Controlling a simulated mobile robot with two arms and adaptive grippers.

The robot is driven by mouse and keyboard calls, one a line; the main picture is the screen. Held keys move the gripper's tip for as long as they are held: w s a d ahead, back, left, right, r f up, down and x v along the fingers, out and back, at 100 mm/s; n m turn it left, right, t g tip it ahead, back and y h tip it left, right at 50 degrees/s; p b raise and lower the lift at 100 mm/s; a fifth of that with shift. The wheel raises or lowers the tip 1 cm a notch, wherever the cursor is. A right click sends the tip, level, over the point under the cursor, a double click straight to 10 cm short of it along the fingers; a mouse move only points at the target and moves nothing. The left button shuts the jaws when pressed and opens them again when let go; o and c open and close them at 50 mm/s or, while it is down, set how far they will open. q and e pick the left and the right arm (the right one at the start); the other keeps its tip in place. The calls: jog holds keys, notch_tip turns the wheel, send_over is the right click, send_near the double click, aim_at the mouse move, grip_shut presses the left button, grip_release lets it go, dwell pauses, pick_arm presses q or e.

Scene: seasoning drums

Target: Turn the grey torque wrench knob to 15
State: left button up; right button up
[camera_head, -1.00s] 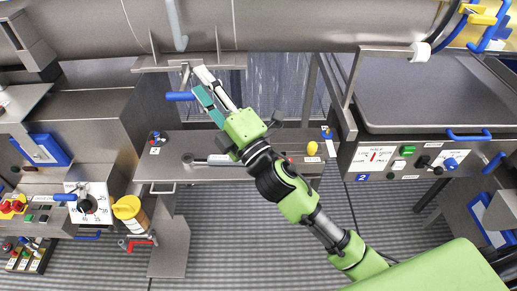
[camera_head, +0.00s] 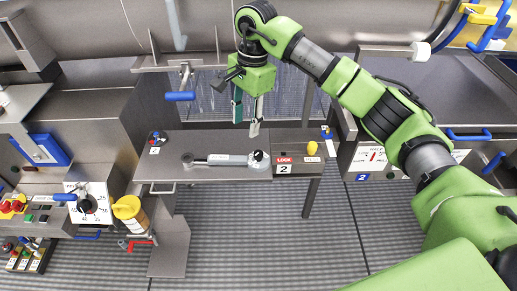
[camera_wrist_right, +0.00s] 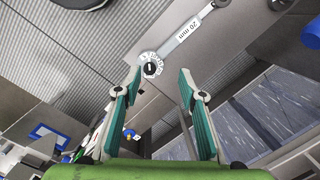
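The grey torque wrench (camera_head: 225,160) lies flat across the steel table, its round head at the left and its knob (camera_head: 259,156) at the right end. In the right wrist view, the wrench (camera_wrist_right: 185,35) carries a "20 mm" label, and its knob (camera_wrist_right: 150,66) shows a black centre and a ring of markings too small to read. My right gripper (camera_head: 245,124) is open and points down, above and behind the knob end. In its wrist view, the open fingers (camera_wrist_right: 158,75) have the knob near the gap between their tips, without visible contact. My left gripper is not in view.
A box with a red LOCK label and a 2 (camera_head: 284,165) is right beside the knob, with a yellow knob (camera_head: 312,148) further right. A blue handle (camera_head: 180,97) hangs behind the table. The table's left part (camera_head: 165,172) is mostly clear.

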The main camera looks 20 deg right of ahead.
aim_at(258, 153)
jog(key=shift+h, duration=0.7)
jog(key=d+f+p, duration=0.1)
jog(key=f, duration=0.3)
jog(key=d+f+p, duration=0.1)
jog(key=f, duration=0.3)
jog(key=d+f+p, duration=0.1)
jog(key=f+p, duration=0.1)
jog(key=f, duration=0.2)
jog(key=shift+d+f, duration=0.15)
jog(key=shift+f, duration=0.1)
grip_shut()
